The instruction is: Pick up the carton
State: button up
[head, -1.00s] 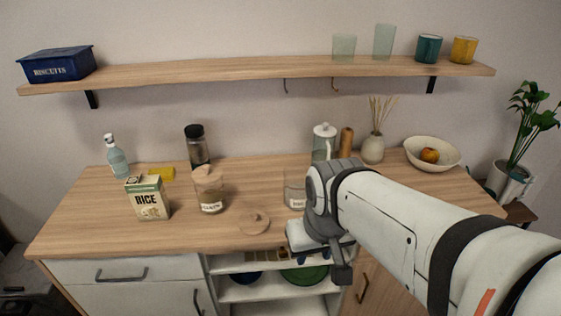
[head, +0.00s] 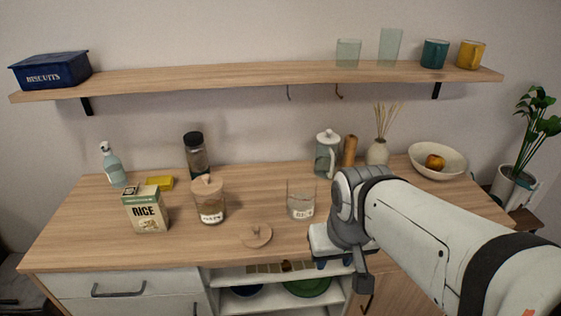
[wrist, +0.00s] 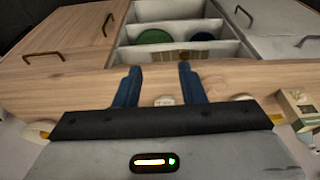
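The carton (head: 146,210) is a cream and green box marked RICE. It stands upright on the left part of the wooden counter (head: 100,237).
A lidded jar (head: 209,201) stands right of the carton. A yellow sponge (head: 160,183) and soap bottle (head: 113,165) are behind it. A round lid (head: 257,235) and an open glass jar (head: 301,199) lie between carton and gripper. A shelf (head: 260,73) hangs above.

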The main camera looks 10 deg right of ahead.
aim_at(145, 205)
jog(key=i, duration=0.4)
jog(key=u, duration=1.2)
jog(key=k, duration=0.5)
jog(key=u, duration=1.8)
jog(key=i, duration=1.5)
jog(key=u, duration=0.05)
